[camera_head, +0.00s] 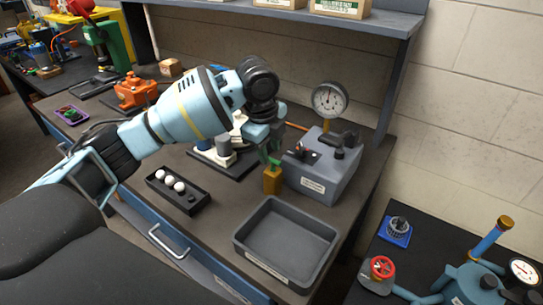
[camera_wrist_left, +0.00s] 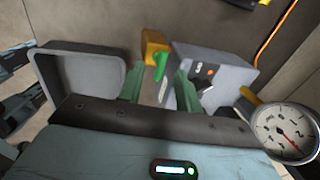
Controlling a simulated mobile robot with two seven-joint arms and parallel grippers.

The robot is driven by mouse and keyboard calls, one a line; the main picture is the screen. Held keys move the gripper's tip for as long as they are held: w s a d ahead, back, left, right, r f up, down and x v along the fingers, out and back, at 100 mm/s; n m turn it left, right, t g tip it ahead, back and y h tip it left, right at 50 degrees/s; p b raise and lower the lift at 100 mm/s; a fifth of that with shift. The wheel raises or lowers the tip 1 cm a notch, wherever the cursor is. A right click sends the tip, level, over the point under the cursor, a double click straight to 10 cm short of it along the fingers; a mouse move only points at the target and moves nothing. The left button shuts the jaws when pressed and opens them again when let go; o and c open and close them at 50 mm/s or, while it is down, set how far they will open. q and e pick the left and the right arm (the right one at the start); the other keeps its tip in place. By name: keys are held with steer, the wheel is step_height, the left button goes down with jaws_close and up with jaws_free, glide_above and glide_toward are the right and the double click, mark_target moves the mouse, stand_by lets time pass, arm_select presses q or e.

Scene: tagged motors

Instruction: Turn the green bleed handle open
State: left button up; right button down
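The green bleed handle (camera_wrist_left: 160,62) sits against a yellow-brass block (camera_wrist_left: 153,42) on the side of a grey box (camera_wrist_left: 222,72). In the head view the brass block (camera_head: 272,181) stands at the left of the grey box (camera_head: 322,168); my gripper covers much of the area above it, so the handle is hard to make out there. My left gripper (camera_wrist_left: 160,92) is open, its two green fingers apart, with the handle in view between and beyond their tips. It points down above the block in the head view (camera_head: 270,156). I cannot tell whether the fingers touch anything. My right gripper is not in view.
A pressure gauge (camera_head: 329,100) and a black lever (camera_head: 345,143) rise from the grey box. An empty grey tray (camera_head: 243,238) lies in front. A black holder (camera_head: 160,189) with white balls is to the left. A wall stands behind.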

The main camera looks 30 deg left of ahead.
mark_target(271, 159)
arm_select(q)
steer(key=shift+w+f, duration=0.15)
steer(key=shift+f, duration=0.7)
steer(key=shift+w+f, duration=0.15)
steer(key=shift+f, duration=0.65)
jaws_close()
